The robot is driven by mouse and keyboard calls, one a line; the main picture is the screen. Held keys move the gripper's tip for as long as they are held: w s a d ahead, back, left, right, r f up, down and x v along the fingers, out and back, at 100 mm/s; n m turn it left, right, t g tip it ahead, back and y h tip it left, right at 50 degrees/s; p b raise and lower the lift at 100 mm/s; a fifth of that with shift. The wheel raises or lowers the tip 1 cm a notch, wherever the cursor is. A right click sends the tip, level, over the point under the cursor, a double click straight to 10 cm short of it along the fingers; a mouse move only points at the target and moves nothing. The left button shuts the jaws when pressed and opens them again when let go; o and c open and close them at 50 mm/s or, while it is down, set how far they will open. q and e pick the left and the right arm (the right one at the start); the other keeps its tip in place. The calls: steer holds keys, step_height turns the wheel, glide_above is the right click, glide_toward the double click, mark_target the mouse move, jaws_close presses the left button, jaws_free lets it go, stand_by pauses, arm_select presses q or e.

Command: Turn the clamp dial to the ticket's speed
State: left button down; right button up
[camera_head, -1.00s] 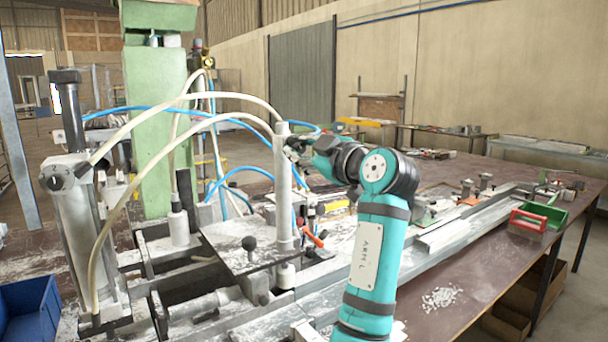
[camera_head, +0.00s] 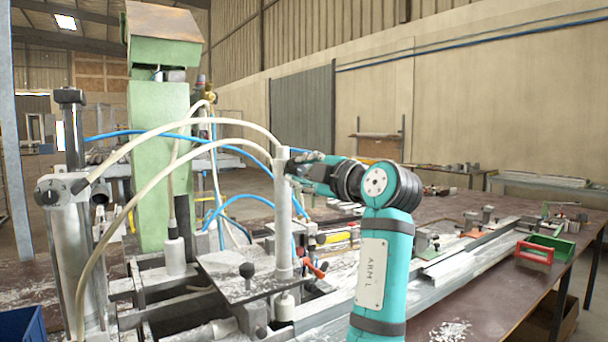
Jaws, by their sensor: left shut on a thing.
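An upright grey clamp cylinder (camera_head: 283,225) stands on the machine bed, with a white hose curving to its top. My left gripper (camera_head: 296,164), dark and small in the picture, reaches in from the right at the cylinder's upper end. No ticket can be made out. My right gripper is out of view.
The green machine column (camera_head: 158,165) stands behind the cylinder, with white and blue hoses arching around it. A black ball knob (camera_head: 247,270) rises in front. Metal profiles (camera_head: 465,255) and a green and red bin (camera_head: 545,248) lie on the bench at right.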

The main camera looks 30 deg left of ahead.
arm_select(q)
steer(key=c, duration=1.1)
jaws_free()
steer(key=v, duration=0.7)
steer(key=shift+d, duration=0.25)
